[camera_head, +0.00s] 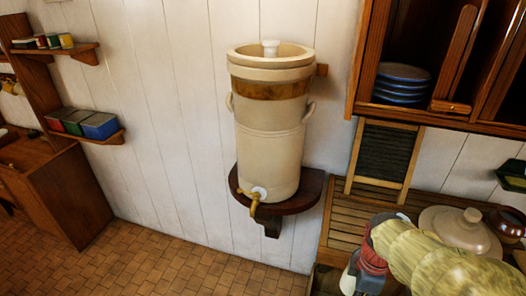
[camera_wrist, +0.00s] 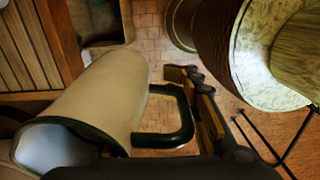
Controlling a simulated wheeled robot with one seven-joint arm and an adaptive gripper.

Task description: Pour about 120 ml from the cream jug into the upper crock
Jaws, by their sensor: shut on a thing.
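The upper crock (camera_head: 269,104) is the top part of a tall cream stoneware stack on a wall shelf, with a brown band near its top. A white knob-like piece (camera_head: 270,47) shows inside its rim. The lower crock (camera_head: 268,165) has a brass tap (camera_head: 255,202). The cream jug (camera_wrist: 95,95) has a dark green rim and handle. Its mouth faces the lower left of the wrist view, with a pale interior; I cannot tell the liquid level. My gripper (camera_wrist: 195,90) is shut on the jug's handle (camera_wrist: 185,120). In the head view, it is at lower right, away from the crock.
A round wooden shelf (camera_head: 305,195) bears the stack. A beige lid (camera_head: 460,230) lies on the slatted counter (camera_head: 345,215) at right, near a brown pot (camera_head: 505,218). A wall cupboard with blue plates (camera_head: 402,82) hangs at upper right. The tiled floor (camera_head: 160,260) is clear.

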